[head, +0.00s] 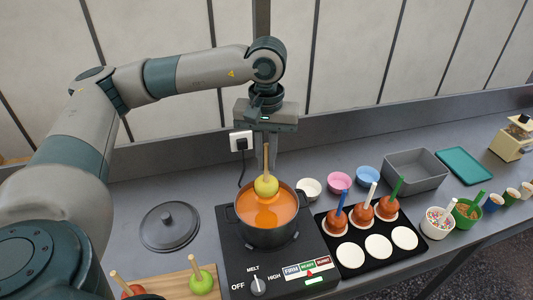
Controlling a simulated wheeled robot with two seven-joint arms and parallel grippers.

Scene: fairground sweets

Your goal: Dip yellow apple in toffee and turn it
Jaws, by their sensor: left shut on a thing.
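A yellow-green apple (266,185) on a wooden stick (266,160) hangs over the pot (268,239) of orange toffee (268,212). My left gripper (266,143) is shut on the stick from above, with the apple upright below it. The apple is at the toffee surface near the far side of the pot; I cannot tell whether its underside is in the toffee. The apple's visible skin looks uncoated. The pot stands on a black hotplate (235,262) with a knob and a coloured gauge. My right gripper is not in view.
A lid (169,226) lies left of the hotplate. A board (178,284) holds a green apple (201,281) and a red one (132,291). Right of the pot, a black tray (323,238) holds three coated apples and empty white discs. Bowls and tubs stand further right.

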